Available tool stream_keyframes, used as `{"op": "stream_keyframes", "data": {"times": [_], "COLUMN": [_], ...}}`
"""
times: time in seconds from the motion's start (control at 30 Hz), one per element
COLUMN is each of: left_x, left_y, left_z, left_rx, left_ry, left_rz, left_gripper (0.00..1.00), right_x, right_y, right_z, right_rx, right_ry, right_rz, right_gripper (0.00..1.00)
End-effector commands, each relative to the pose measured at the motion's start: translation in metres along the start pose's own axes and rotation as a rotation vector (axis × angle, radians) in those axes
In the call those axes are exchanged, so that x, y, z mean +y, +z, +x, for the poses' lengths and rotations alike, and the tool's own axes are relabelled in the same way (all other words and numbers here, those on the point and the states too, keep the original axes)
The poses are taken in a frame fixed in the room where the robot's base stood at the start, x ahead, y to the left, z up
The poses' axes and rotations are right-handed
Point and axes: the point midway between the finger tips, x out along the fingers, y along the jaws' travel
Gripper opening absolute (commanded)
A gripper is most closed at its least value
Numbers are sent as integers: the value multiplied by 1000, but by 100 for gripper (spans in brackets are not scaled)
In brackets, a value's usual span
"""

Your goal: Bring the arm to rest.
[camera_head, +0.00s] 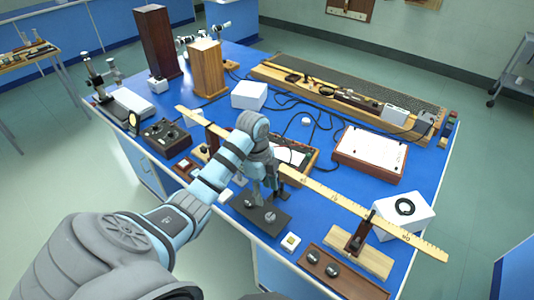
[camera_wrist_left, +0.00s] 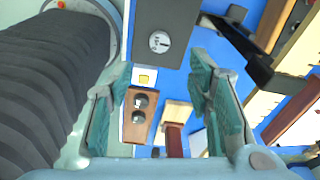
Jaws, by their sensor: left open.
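My left arm reaches in from the lower left of the head view, over the front edge of the blue bench (camera_head: 335,190). The dark plate also shows at the top of the wrist view (camera_wrist_left: 165,20). I cannot tell how far the fingertips are above the plate. My right gripper is in neither view.
A long wooden rule (camera_head: 325,193) runs across the bench close to the gripper. A wooden box with two knobs (camera_head: 340,275), a small white-topped block (camera_head: 291,242) and a white box with a black ring (camera_head: 403,212) stand nearby. Tall wooden boxes (camera_head: 207,70) stand at the back.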

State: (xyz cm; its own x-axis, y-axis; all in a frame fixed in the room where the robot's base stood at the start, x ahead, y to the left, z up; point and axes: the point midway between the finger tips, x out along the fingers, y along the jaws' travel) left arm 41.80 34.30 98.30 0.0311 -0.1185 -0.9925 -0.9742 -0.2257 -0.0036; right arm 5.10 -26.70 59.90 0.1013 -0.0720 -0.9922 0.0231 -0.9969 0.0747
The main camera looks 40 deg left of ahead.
Motion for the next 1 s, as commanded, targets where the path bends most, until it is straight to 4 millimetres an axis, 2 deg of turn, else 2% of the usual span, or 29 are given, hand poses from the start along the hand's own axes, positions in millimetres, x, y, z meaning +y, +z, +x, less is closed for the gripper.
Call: {"op": "stream_keyframes", "data": {"times": [0.03, 0.17, 0.63, 0.7, 0.77, 0.87, 0.9, 1.0], "left_x": [0, 0, 0, 5, 15, 47, 64, 104], "left_y": [0, 0, 0, -2, -5, -15, -20, -30], "left_z": [-8, -16, -15, -9, 6, 42, 55, 77], "left_rx": [0, 0, 0, -5, -21, -51, -56, -49], "left_ry": [0, 2, 2, 0, -10, -53, -77, -142], "left_rz": [0, -1, -1, -18, -67, -220, -295, -490], "left_gripper": [46, 46, 46, 46, 46, 46, 46, 46], "right_x": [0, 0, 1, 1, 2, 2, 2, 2], "right_y": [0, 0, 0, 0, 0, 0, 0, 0], "right_z": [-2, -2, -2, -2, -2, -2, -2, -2], "right_rx": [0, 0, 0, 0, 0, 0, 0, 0], "right_ry": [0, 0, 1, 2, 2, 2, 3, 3], "right_rz": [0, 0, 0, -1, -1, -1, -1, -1], "right_gripper": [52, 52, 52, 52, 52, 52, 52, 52]}}
